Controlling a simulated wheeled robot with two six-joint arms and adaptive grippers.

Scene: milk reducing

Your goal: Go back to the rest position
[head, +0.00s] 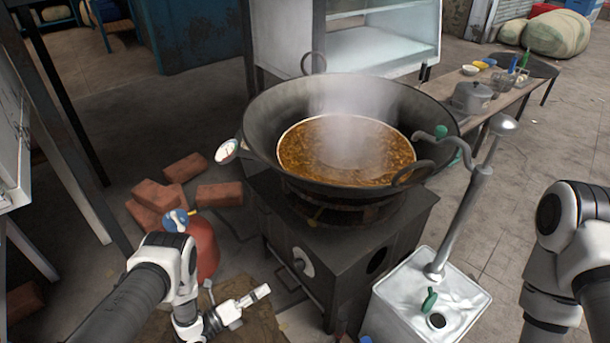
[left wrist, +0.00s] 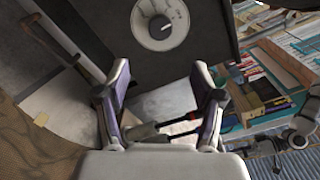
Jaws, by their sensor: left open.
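My left gripper (head: 250,298) is low in front of the stove, left of its knob (head: 303,261). In the left wrist view, the fingers of this gripper (left wrist: 161,72) stand apart with nothing held between them. The stove knob (left wrist: 160,22) shows beyond the fingertips, apart from them. My right arm shows at the right edge of the head view, but its gripper is out of the picture.
A large wok (head: 262,115) of steaming brown stew sits on the dark stove (head: 345,262). A white metal box (head: 458,303) with a pipe stands at right.

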